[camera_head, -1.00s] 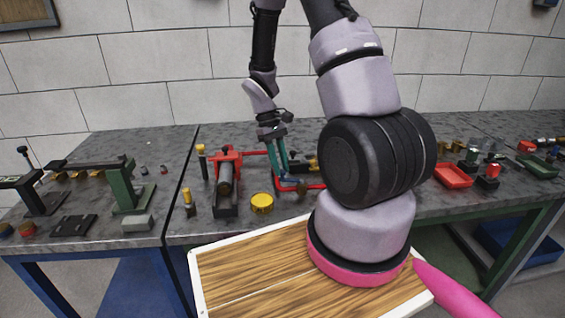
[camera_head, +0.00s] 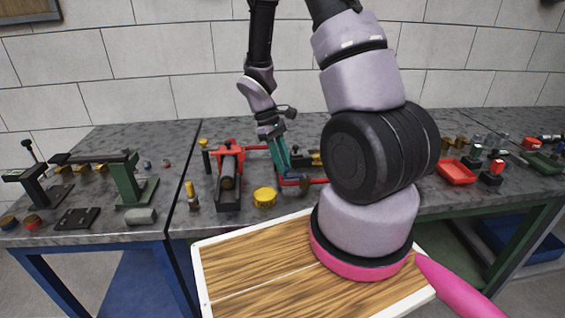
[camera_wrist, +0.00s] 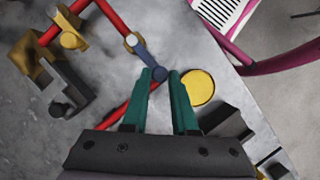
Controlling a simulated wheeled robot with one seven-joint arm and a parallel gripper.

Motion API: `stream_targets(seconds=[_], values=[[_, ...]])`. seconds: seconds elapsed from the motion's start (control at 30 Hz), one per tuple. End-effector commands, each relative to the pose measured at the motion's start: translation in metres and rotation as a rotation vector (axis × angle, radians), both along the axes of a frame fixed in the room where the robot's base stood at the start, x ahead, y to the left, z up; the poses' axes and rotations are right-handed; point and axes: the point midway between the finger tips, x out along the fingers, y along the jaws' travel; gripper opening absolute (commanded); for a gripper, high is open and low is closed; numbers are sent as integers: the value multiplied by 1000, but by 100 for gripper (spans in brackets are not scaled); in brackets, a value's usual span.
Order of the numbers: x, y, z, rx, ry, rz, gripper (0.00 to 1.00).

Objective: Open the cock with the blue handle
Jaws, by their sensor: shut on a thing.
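The cock (camera_wrist: 132,40) sits on a red pipe (camera_wrist: 110,15) in the wrist view. Its blue handle (camera_wrist: 147,60) runs from the cock down and right, with its round end at my fingertips. My gripper (camera_wrist: 161,76) has green fingers, shut on the end of the blue handle with a small space showing between them. In the head view my gripper (camera_head: 286,176) is low over the table beside the red pipework (camera_head: 258,148). The handle is too small to make out clearly there.
A yellow round cap (camera_wrist: 199,87) lies just right of my fingers. A second cock with a yellow handle (camera_wrist: 70,40) is at the upper left, beside a dark block.

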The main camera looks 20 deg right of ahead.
Motion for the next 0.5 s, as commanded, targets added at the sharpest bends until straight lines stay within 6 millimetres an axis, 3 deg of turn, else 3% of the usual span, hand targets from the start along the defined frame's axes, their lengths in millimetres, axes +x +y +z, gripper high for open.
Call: stream_targets(seconds=[0.03, 0.1, 0.5], values=[[-1, 0, 0, 0, 2, 0, 30], [-1, 0, 0, 0, 2, 0, 57], [2, 1, 5, 0, 0, -1, 57]])
